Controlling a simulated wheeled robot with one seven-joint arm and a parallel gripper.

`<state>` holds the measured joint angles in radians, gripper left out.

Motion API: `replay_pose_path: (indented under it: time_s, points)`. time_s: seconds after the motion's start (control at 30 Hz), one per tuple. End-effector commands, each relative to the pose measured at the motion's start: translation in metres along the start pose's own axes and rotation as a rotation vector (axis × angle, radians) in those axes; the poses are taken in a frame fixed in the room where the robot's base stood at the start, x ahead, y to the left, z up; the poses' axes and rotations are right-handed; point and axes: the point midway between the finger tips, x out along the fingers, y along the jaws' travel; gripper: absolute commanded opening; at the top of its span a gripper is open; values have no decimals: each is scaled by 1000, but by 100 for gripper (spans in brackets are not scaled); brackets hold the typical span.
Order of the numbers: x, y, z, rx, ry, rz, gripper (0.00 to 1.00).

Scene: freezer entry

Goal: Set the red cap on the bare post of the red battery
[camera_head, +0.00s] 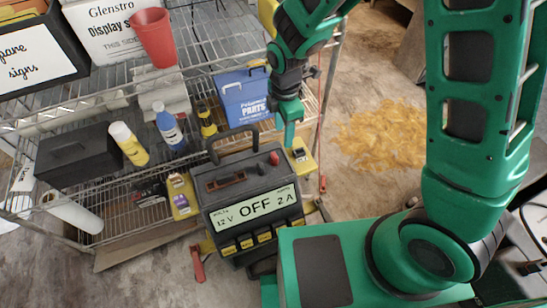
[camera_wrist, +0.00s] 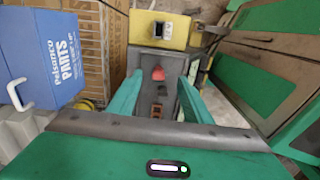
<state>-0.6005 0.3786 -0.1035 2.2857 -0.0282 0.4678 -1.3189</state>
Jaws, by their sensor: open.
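A small red piece, which looks like the red cap (camera_head: 274,158), is on the top right of a dark charger box (camera_head: 248,185) reading "12 V OFF 2 A". In the wrist view the red cap (camera_wrist: 158,73) shows between the tips of my gripper (camera_wrist: 158,90). The fingers are apart and nothing is clasped. In the head view my gripper (camera_head: 290,130) points down above and right of the cap. I cannot make out a red battery or its bare post. A yellow block (camera_head: 302,157) with a dark fitting stands just beyond the charger; it also shows in the wrist view (camera_wrist: 178,33).
Another yellow block (camera_head: 181,196) stands left of the charger. A wire shelf (camera_head: 135,160) behind holds bottles, a black box (camera_head: 78,155) and a blue parts box (camera_head: 243,98). A red clamp (camera_head: 197,264) hangs at lower left. Open floor lies to the right.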

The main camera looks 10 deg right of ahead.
Motion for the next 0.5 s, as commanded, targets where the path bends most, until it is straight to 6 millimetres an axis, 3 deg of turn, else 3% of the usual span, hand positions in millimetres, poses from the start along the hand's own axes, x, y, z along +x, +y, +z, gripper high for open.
replay_pose_path:
  time_s: [0.17,0.5]
  points:
    - [17,1,-21,-102,6,-2,45]
    - [60,1,-22,-108,6,-4,45]
